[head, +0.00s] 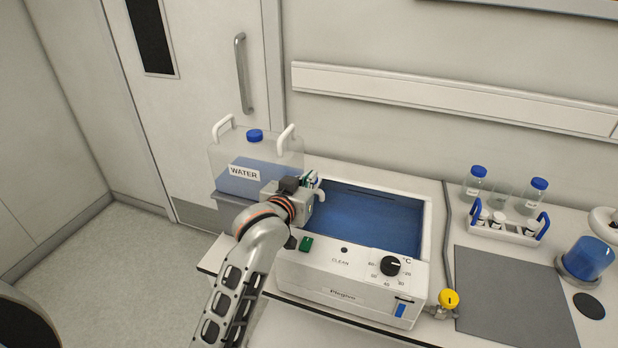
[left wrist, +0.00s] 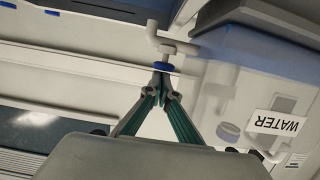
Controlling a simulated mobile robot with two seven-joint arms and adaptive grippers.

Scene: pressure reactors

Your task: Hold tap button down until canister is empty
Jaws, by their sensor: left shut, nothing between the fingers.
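The clear canister (head: 225,160) labelled WATER stands left of the bath, with a blue cap and white handles; blue liquid fills its lower part. It also shows at the right of the left wrist view (left wrist: 225,85). My left gripper (head: 313,180) is at the canister's right side, above the bath's left edge. In the left wrist view its green fingers (left wrist: 162,78) are shut and empty, with the tips at the blue tap button (left wrist: 161,66); they look in contact. The white tap spout (head: 320,195) curves down beside the gripper. My right gripper is out of view.
The white water bath (head: 340,286) holds blue water (head: 375,215) and has a dial and a green switch. A yellow-knobbed valve (head: 448,299) is at its right corner. A bottle rack (head: 505,236), a grey mat (head: 510,295) and a blue beaker (head: 588,258) are farther right.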

